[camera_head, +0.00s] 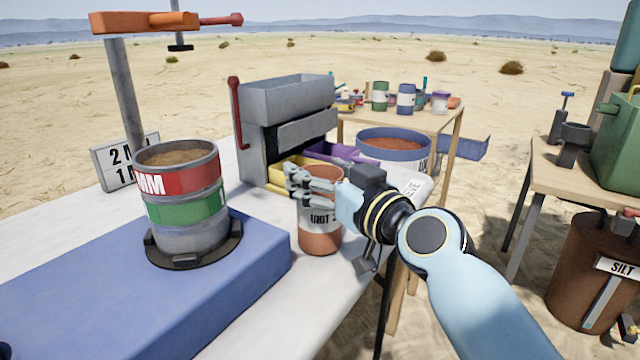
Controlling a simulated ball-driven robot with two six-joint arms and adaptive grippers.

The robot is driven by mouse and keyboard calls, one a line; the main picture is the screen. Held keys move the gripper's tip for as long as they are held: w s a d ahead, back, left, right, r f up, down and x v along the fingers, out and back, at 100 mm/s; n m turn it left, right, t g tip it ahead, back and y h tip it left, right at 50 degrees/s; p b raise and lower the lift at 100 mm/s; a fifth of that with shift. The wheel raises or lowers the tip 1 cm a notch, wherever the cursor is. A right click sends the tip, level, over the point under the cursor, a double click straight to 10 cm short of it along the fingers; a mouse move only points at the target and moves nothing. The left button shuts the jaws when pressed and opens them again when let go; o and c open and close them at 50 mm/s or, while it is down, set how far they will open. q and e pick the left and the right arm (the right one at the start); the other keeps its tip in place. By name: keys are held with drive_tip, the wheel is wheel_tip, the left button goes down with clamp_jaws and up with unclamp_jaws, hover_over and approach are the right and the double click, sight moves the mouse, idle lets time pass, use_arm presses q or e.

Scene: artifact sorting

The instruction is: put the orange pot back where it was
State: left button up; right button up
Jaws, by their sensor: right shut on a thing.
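The orange pot (320,238) is an orange-brown cylinder with a white band lettered "UNIT" and a further mark partly hidden. It is upright at the right edge of the white table, just right of the blue platform. My right gripper (308,188) reaches in from the right and is shut on the pot near its rim. The fingers cover part of the rim and band. I cannot tell for sure whether the pot's base touches the table. My left gripper is not in view.
A blue platform (215,318) carries a sieve stack (185,205) filled with soil. A grey machine (287,110) with yellow and purple trays stands behind the pot. A back table (440,121) holds several jars. A blue tub (393,146) stands before it. A brown barrel (590,270) stands right.

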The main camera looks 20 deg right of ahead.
drive_tip(key=shift+f, duration=0.2)
drive_tip(key=o, duration=1.2)
drive_tip(key=shift+f, duration=0.1)
drive_tip(key=o, duration=0.5)
drive_tip(key=shift+o, duration=0.2)
drive_tip(key=shift+r, duration=0.2)
drive_tip(key=shift+s+d, duration=0.1)
drive_tip(key=shift+s, duration=0.15)
drive_tip(key=v, duration=1.1)
drive_tip(key=shift+s+b, duration=0.3)
drive_tip(key=shift+d, duration=0.1)
